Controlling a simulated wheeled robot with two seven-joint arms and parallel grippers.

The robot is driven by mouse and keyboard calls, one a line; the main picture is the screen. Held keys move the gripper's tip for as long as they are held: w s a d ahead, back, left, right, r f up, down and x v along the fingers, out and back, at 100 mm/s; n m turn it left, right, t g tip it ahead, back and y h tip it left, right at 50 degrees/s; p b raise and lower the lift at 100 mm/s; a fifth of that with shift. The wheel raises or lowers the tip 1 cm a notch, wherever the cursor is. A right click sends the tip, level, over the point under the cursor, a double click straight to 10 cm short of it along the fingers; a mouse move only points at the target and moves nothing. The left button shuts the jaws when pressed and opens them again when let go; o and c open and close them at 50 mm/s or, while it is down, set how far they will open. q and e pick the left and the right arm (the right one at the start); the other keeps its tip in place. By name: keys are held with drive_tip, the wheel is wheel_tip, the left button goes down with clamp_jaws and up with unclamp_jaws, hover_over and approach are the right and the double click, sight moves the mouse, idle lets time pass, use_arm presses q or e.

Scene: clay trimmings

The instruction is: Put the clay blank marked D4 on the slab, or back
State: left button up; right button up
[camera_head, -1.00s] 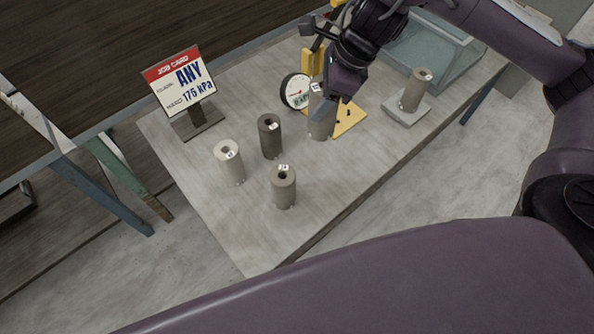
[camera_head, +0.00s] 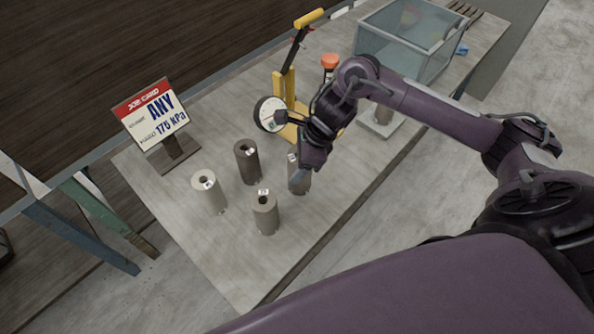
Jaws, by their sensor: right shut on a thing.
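My right gripper (camera_head: 307,163) is shut on a grey-brown clay cylinder (camera_head: 298,181), held upright at the right of the loose blanks. The fingers hide part of it, and I cannot tell whether its base touches the table. Three more blanks stand upright nearby: a pale one (camera_head: 209,194), a dark one (camera_head: 247,163) and a grey-brown one (camera_head: 265,214). Their small white labels are too small to read, so I cannot tell which is D4. A pale square slab (camera_head: 368,125) lies behind my right arm, with another cylinder (camera_head: 383,116) on it, partly hidden. My left gripper is out of view.
A yellow press stand (camera_head: 283,95) with a round gauge (camera_head: 270,114) stands behind the gripper. A glass tank (camera_head: 405,45) is at the back. The front table corner (camera_head: 243,285) is clear.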

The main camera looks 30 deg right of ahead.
wheel_tip(320, 180, down, 4)
drive_tip(key=shift+a+r+p, duration=0.1)
drive_tip(key=shift+p, duration=0.4)
drive_tip(key=shift+f, duration=0.25)
drive_tip(key=shift+f, duration=0.2)
drive_tip(key=o, duration=1.5)
drive_tip(key=shift+o, duration=0.2)
